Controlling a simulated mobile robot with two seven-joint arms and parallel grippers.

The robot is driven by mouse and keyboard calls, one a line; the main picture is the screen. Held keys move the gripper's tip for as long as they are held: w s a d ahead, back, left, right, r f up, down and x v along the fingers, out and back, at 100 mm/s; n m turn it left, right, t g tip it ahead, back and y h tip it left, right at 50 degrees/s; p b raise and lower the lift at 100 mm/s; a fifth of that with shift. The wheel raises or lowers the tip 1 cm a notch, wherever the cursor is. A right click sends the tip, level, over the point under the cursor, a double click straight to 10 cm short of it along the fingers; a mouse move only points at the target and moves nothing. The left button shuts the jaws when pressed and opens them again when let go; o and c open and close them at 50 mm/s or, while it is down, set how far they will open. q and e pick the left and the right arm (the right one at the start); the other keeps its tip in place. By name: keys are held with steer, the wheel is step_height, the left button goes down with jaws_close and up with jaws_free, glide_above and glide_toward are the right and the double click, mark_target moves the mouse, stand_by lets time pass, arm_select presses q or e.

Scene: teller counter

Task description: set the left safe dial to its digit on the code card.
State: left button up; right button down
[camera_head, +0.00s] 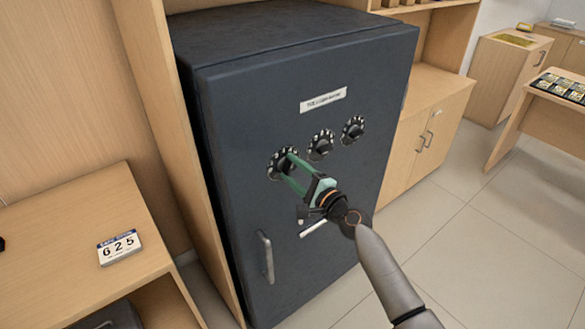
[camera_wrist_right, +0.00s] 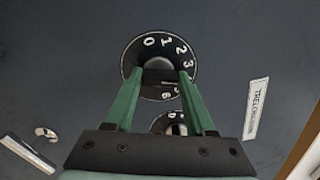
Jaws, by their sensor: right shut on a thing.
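The dark safe (camera_head: 235,110) has three black dials in a slanting row on its door. My right gripper (camera_head: 287,164) is shut on the knob of the left dial (camera_head: 274,167). In the right wrist view, green fingers sit on both sides of this dial (camera_wrist_right: 135,54). Its white 0, 1, 2 and 3 show along the top and right, and a 6 near the bottom; the fingers hide other digits. The middle dial (camera_head: 321,144) and right dial (camera_head: 353,129) are untouched. The code card (camera_head: 120,247) reads 6 2 5. My left gripper is out of view.
The card stands on a wooden desk (camera_head: 60,240) at left. A vertical metal handle (camera_head: 266,257) is low on the safe door, and a white label (camera_head: 323,100) is above the dials. A wooden cabinet (camera_head: 430,125) stands at right; the tiled floor (camera_head: 470,230) there is clear.

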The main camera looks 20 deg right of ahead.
steer(key=m+p, duration=0.1)
steer(key=m, duration=0.2)
steer(key=shift+m, duration=0.4)
steer(key=m+p, duration=0.1)
steer(key=m, duration=0.3)
steer(key=shift+m+p, duration=0.3)
steer(key=shift+p, duration=0.1)
steer(key=shift+m, duration=1.2)
steer(key=shift+f+m+p, duration=0.1)
steer(key=shift+m+p, duration=0.25)
steer(key=shift+m, duration=1.15)
steer(key=shift+c, duration=1.2)
jaws_free()
steer(key=v, duration=1.2)
steer(key=shift+s, duration=0.25)
